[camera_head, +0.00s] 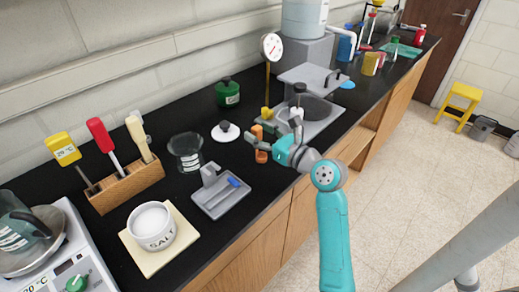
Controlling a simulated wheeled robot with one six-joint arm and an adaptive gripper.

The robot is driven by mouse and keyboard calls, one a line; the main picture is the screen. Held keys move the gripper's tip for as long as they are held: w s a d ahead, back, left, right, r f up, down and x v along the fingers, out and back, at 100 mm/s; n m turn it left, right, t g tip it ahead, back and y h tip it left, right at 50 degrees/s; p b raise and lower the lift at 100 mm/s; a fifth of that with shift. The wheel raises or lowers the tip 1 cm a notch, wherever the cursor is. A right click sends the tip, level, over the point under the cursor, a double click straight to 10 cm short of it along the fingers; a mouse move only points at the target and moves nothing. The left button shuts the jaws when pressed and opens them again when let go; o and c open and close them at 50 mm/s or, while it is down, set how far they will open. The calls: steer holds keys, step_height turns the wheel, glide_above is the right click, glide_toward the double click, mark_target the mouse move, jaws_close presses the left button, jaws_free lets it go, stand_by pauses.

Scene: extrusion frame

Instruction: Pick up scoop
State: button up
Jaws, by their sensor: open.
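No scoop can be told for certain. A grey tray (208,207) on the black counter holds a small blue piece (234,182), which may be a handle; a grey upright part stands at its back. My gripper (256,140) is open above the counter, to the right of and behind the tray. Small orange pieces (261,156) show around its fingers, partly covered by them; I cannot tell whether they touch it. Nothing is seen held in the gripper.
A white salt bowl (152,228), a glass beaker (186,150), a wooden block with colored handles (128,187) and a white lid (225,132) stand nearby. A grey sink unit (322,118) is close behind the gripper. The floor to the right is mostly open.

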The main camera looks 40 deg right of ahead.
steer(key=shift+w, duration=0.1)
jaws_close()
